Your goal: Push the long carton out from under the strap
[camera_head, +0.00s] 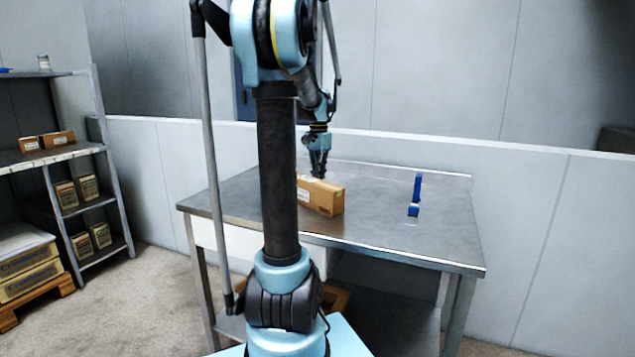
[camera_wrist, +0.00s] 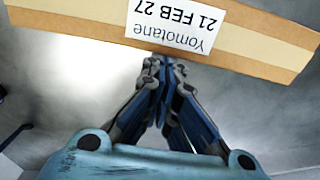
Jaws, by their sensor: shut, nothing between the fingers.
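The long carton (camera_head: 322,196) is a brown box with a white label, lying on the steel table; my arm hides its left end. In the wrist view the carton (camera_wrist: 250,38) crosses the top, its label upside down. My gripper (camera_head: 319,176) is shut and empty, pointing down at the carton's far side. In the wrist view its fingertips (camera_wrist: 165,60) are together beside the carton's edge, close to the label; I cannot tell if they touch. A blue piece (camera_head: 417,188), perhaps the strap, stands to the right, apart from the visible part of the carton.
The steel table (camera_head: 380,235) has bare room between the carton and the blue piece, and around both. A low wall (camera_head: 520,200) runs behind it. A shelf rack (camera_head: 45,155) with small boxes stands at the left, with cartons on a pallet (camera_head: 30,298) nearby.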

